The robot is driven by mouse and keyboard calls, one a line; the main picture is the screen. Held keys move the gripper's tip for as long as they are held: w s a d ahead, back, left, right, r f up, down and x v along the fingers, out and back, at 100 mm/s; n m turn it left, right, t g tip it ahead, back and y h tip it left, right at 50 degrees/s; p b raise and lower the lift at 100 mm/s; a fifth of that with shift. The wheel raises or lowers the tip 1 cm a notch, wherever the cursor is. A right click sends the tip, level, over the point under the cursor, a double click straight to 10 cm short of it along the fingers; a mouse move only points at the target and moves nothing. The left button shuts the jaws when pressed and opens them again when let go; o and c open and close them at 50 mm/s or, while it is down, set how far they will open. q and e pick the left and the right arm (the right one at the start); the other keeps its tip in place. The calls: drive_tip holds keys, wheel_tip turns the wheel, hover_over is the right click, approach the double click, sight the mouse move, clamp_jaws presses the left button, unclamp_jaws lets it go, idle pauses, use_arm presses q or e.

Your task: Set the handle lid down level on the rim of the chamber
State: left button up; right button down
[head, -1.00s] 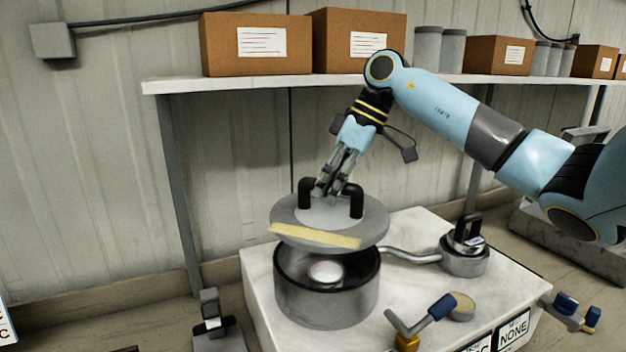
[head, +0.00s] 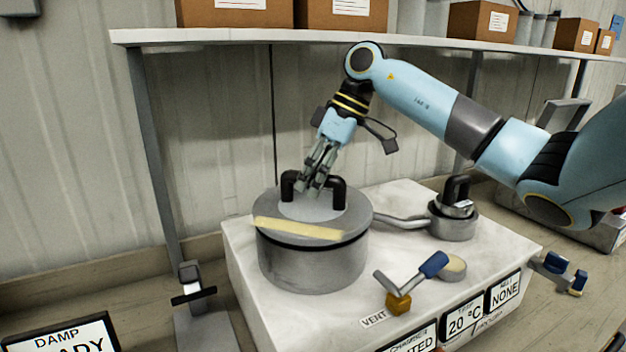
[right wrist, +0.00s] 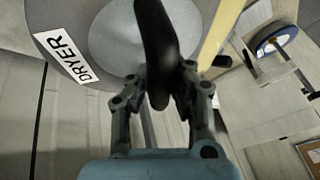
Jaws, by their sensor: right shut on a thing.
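The handle lid (head: 268,215) is a round grey disc with a black bridge handle and a pale yellow strip along its front edge. In the head view it sits over the grey cylindrical chamber (head: 312,266), with a thin dark line between them; it looks nearly level and seems to touch the rim. My right gripper (head: 314,188) is shut on the black handle. The right wrist view shows the handle (right wrist: 158,50) between the fingers and a "DRYER" label (right wrist: 68,43) on the lid. The chamber's inside is hidden. My left gripper is not in view.
The chamber stands on a pale block (head: 250,270). A smaller black-handled pot (head: 453,222) joins it by a pipe at right. A blue-handled vent valve (head: 420,272) stands in front. A shelf with boxes (head: 235,12) runs behind.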

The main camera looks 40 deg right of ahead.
drive_tip(key=shift+f, duration=0.5)
idle(0.5)
drive_tip(key=c, duration=1.2)
unclamp_jaws()
drive_tip(key=shift+o, duration=0.2)
drive_tip(key=v, duration=1.2)
drive_tip(key=shift+s, duration=0.1)
